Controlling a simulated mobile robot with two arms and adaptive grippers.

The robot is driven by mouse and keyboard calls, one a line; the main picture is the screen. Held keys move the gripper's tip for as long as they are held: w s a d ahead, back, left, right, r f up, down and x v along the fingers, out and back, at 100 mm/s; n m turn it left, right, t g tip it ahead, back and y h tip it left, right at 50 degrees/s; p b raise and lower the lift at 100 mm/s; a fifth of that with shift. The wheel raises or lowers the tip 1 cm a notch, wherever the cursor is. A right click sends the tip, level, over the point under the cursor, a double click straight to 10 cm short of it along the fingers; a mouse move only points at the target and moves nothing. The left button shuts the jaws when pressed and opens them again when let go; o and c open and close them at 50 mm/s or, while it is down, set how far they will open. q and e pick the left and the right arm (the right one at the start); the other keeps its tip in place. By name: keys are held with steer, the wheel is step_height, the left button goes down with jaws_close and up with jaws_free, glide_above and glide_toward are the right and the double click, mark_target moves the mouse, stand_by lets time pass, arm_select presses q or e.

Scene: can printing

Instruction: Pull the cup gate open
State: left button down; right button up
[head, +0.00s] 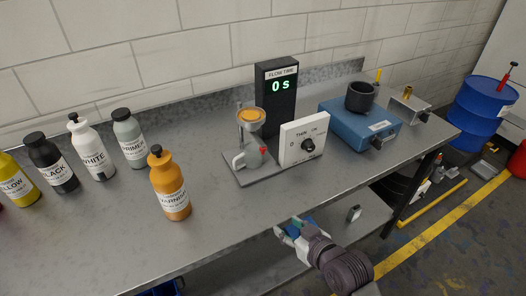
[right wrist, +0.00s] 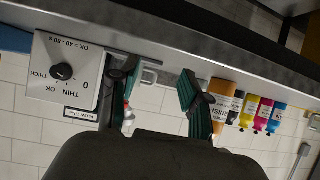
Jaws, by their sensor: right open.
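The flow cup (head: 252,117) holds an orange liquid and sits on a grey stand on the bench. A grey mug (head: 248,158) stands under it, with a red knob (head: 263,150) beside it. I cannot make out the cup gate clearly as a separate part. My right gripper (head: 290,228) is open and empty at the bench's front edge, in front of and below the cup stand, not touching it. In the right wrist view its two fingers (right wrist: 157,82) are apart, with a small metal loop and a red spot visible between them. My left gripper is not in view.
A white dial panel (head: 304,139) stands right of the cup, before a black timer (head: 276,92) reading 0 s. An orange varnish bottle (head: 170,186) and several other bottles stand left. A blue device (head: 360,126) with a black pot is right. The bench front (head: 235,205) is clear.

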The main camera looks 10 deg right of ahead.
mark_target(265, 154)
steer(key=w+d+r+t+y, duration=0.1)
steer(key=w+r+t, duration=0.5)
steer(key=w+r, duration=0.25)
steer(key=x, duration=0.4)
steer(key=f+p+x, duration=0.1)
steer(key=x, duration=0.4)
steer(key=p+x, duration=0.1)
steer(key=x, duration=0.3)
steer(key=shift+w+f, duration=0.25)
steer(key=shift+w, duration=0.05)
jaws_close()
